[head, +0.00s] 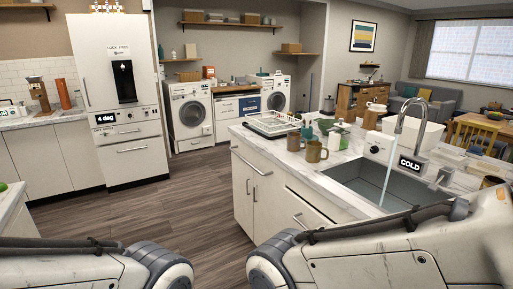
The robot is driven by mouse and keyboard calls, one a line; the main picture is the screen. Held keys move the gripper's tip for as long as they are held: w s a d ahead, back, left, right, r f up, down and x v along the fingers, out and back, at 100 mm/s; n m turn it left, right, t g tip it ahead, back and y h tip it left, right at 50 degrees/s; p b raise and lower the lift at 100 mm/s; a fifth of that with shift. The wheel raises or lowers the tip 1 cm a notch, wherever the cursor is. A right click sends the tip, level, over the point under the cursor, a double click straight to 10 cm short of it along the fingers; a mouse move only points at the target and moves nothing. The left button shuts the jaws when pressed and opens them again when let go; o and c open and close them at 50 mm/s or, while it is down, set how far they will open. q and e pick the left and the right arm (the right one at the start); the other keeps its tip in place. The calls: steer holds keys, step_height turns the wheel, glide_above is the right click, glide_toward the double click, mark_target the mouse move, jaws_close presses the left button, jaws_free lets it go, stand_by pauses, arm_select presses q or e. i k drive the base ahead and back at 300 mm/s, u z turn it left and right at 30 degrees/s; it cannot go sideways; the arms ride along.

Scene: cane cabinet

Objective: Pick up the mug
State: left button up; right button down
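An olive-brown mug (314,152) with its handle on the right stands upright on the island counter, left of the sink. A second brown mug or cup (293,141) stands just behind and left of it. Another brown rounded object, perhaps a mug, (490,182) shows at the right edge of the counter beyond the sink. I cannot tell which mug the task means. Only the upper links of both my arms show along the bottom of the view. Neither gripper is in view.
The sink (385,186) has a running faucet (405,120) and a "COLD" display. A dish rack (272,124), bottles and a white box-like device (378,146) crowd the counter (240,131) around the mugs. Open wooden floor (180,195) lies left of the island. A fridge and washers stand behind.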

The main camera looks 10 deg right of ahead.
mark_target(294, 139)
steer(key=u, duration=0.6)
steer(key=i, duration=2.45)
steer(key=z, duration=0.9)
steer(key=i, duration=0.75)
steer(key=z, duration=0.95)
